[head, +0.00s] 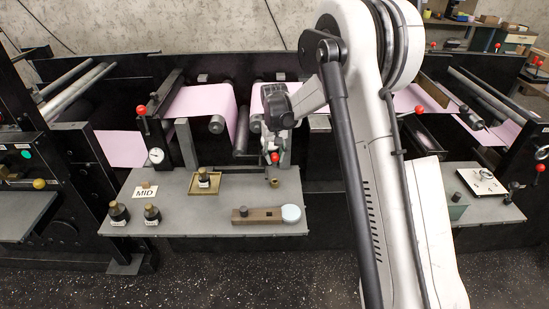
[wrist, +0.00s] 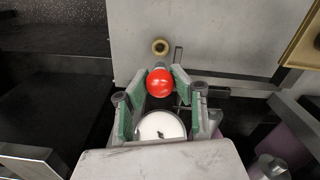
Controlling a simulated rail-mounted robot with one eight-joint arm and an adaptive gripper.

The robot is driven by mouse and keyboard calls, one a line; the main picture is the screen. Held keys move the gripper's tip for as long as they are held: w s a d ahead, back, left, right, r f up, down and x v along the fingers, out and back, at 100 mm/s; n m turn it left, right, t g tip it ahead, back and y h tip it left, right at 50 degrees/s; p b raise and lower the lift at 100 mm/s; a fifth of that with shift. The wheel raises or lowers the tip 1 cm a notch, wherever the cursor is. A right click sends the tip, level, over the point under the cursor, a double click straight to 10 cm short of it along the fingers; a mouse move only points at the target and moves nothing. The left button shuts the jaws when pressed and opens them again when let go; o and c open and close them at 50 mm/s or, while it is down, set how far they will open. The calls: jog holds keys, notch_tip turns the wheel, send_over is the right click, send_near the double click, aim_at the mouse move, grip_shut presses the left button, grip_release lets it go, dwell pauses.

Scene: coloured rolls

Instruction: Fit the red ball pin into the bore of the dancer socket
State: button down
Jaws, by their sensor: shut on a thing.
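The red ball pin shows between my gripper's fingertips in the wrist view (wrist: 160,82) and below my gripper in the head view (head: 275,158). My gripper (wrist: 158,76) is shut on it, with green-lined fingers on either side of the ball. The pin's shank beyond the ball is mostly hidden. A small brass ring with a dark bore, which looks like the dancer socket (wrist: 160,46), is just past the ball in the wrist view. In the head view the brass piece (head: 273,182) stands on the grey table below the ball, and a gap shows between them.
Pink web rollers (head: 217,124) and dark frames stand behind. The table's middle has free room.

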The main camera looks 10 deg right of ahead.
jog(key=shift+f+b, duration=2.1)
jog(key=shift+f, duration=0.85)
jog(key=shift+f, duration=1.7)
dwell(0.3)
dwell(0.5)
jog(key=c, duration=1.4)
grip_release()
jog(key=shift+c, duration=0.2)
jog(key=shift+r, duration=0.15)
notch_tip(320, 180, up, 12)
jog(key=shift+f, duration=0.1)
